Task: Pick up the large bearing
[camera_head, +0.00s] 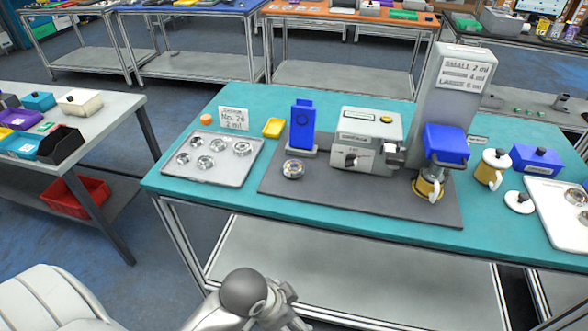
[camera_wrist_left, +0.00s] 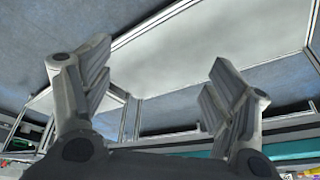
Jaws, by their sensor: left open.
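Several silver bearings lie on a light grey tray (camera_head: 184,178) at the left of the teal table. Another bearing (camera_head: 293,169) sits on the dark mat, in front of the blue stand. My left gripper (camera_head: 290,308) is low at the bottom of the head view, in front of the table's near edge and apart from the bearings. In the left wrist view my left gripper (camera_wrist_left: 160,72) is open and empty, with no bearing visible. My right gripper is not in view.
The dark mat (camera_head: 345,208) carries a blue upright device (camera_head: 302,126), a grey machine (camera_head: 366,142) and a tall column (camera_head: 440,105). A white tray (camera_head: 555,222) lies far right.

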